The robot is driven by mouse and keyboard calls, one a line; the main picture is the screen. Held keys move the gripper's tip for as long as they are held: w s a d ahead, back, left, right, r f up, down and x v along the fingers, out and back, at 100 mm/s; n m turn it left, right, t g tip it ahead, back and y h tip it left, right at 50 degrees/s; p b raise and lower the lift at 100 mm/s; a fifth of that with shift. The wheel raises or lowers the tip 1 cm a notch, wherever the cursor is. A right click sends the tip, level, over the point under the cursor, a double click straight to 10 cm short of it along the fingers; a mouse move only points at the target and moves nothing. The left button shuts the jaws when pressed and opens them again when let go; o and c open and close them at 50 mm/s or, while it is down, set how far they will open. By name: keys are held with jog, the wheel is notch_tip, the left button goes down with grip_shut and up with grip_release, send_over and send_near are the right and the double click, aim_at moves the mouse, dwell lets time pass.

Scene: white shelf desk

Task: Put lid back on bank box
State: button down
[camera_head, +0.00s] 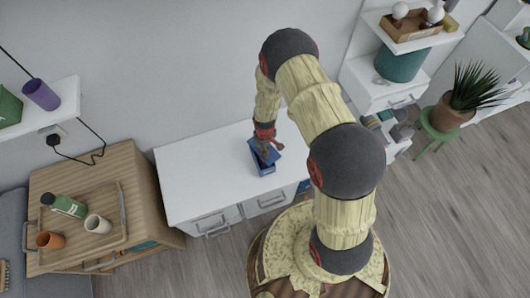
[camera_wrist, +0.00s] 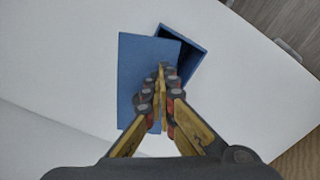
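The blue bank box (camera_head: 264,172) stands on the white desk. In the wrist view the box (camera_wrist: 184,41) shows at the upper right, its dark inside partly open to view. The flat blue lid (camera_wrist: 138,72) lies over the left part of the box and is turned at an angle to it; it also shows in the head view (camera_head: 271,156). My gripper (camera_wrist: 163,72) has its fingers close together on the lid, near its right side. In the head view my gripper (camera_head: 265,146) is right at the lid. The fingers hide the exact contact.
The white desk top (camera_head: 200,170) is clear around the box. A wooden cabinet with a tray (camera_head: 122,205), a green bottle (camera_head: 64,205) and cups stands to the left. A potted plant (camera_head: 470,90) stands at the right. The wall is behind the desk.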

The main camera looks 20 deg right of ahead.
jog(key=shift+s+a+r+p, duration=0.15)
jog(key=shift+s+a+p, duration=0.2)
jog(key=shift+s+a, duration=0.45)
jog(key=shift+s+a+r+p, duration=0.1)
jog(key=shift+s+a+p, duration=0.25)
jog(key=shift+s+a, duration=0.45)
dwell(1.6)
jog(key=c, duration=2.4)
grip_release()
jog(key=shift+s+d, duration=0.1)
jog(key=shift+d, duration=0.05)
jog(key=shift+o, duration=1.4)
jog(key=shift+o, duration=0.7)
jog(key=o, duration=0.3)
jog(key=shift+o, duration=0.2)
jog(key=shift+r, duration=0.1)
notch_tip(320, 180, up, 7)
jog(key=p, duration=0.5)
jog(key=shift+c, duration=0.6)
